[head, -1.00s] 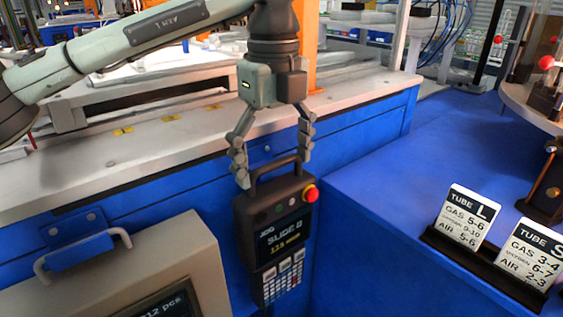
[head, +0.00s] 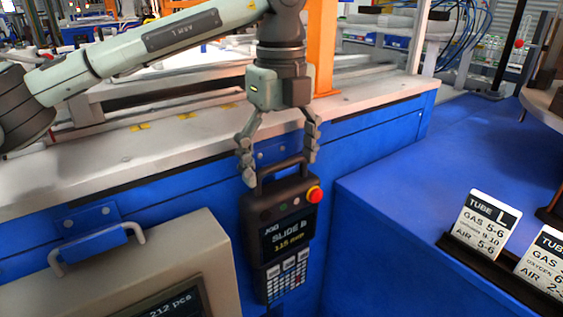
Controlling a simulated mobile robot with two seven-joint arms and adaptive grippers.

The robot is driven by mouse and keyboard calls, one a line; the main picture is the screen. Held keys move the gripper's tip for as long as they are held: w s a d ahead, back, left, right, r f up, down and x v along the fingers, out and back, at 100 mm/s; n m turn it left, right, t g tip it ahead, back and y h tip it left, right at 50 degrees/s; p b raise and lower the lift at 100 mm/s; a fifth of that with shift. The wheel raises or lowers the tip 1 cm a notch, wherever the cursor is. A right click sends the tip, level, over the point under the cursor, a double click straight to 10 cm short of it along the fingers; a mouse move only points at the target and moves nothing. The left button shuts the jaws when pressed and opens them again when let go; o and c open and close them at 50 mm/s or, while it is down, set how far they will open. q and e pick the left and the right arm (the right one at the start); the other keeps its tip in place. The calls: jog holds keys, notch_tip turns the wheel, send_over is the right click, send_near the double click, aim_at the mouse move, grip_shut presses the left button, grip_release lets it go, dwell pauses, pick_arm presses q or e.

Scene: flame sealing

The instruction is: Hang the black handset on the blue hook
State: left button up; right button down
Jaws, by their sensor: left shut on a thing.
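The black handset (head: 278,225) has a screen, a keypad, a red button and a loop handle on top. It hangs upright in front of the blue cabinet wall. My left gripper (head: 280,170) is above it, pointing down, with its fingers shut on the two sides of the loop handle. A blue hook's plate (head: 275,154) with bolts shows on the wall between the fingers, just above and behind the handle. The hook's lip is hidden or too small to see, so I cannot tell whether the handle touches it. My right gripper is not in view.
At the left, a beige counter box (head: 130,278) hangs by its grey handle at another blue hook (head: 92,245). A blue bench (head: 400,195) on the right carries tube cards (head: 483,222) in a black holder (head: 480,262). A pale worktop (head: 90,180) lies behind.

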pick_arm(q)
jog(key=shift+r, duration=0.1)
dwell(0.3)
jog(key=o, duration=1.7)
jog(key=shift+c, duration=0.2)
